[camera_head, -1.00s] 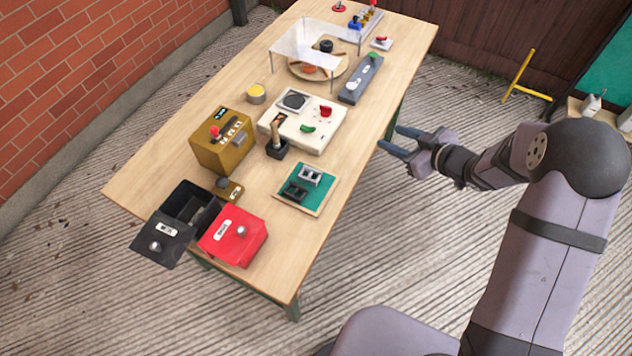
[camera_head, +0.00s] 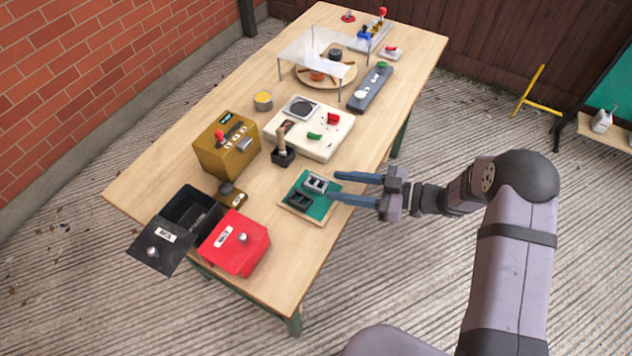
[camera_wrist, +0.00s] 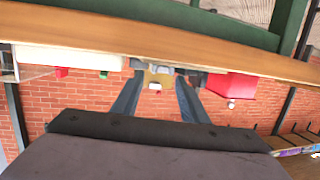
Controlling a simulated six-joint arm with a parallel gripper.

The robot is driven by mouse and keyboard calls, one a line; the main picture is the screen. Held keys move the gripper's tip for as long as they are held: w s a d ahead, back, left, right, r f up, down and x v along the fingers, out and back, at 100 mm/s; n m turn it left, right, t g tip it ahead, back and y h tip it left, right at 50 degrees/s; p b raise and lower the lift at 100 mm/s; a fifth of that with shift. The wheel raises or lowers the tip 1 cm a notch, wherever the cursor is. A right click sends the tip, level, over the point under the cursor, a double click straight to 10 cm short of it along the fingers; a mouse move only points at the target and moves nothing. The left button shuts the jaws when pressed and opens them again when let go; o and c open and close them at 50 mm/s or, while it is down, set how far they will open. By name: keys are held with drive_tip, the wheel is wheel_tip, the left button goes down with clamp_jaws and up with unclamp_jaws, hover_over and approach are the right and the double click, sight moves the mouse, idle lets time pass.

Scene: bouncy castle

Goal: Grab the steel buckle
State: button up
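The steel buckle (camera_head: 316,184) is a small light-grey piece on a green board (camera_head: 322,208) with a wooden edge, on the table's near right side. A similar dark buckle (camera_head: 298,199) lies beside it on the same board. My gripper (camera_head: 334,184) is open and empty, reaching in from the right. Its blue-grey fingertips are at the board's right edge, close to the steel buckle, one farther back and one nearer. Contact cannot be told. In the wrist view the spread fingers (camera_wrist: 158,90) point at the table edge; I cannot clearly make out the buckle there.
A red box (camera_head: 235,243) and an open black bin (camera_head: 190,213) stand at the front left. Behind the board are a black holder (camera_head: 283,158), a cream panel (camera_head: 325,143) and a brown box (camera_head: 227,150).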

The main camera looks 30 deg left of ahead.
sight(309, 181)
drive_tip(key=shift+p+x, duration=0.55)
drive_tip(key=shift+x, duration=2.05)
drive_tip(key=shift+r, duration=0.1)
drive_tip(key=c, duration=0.8)
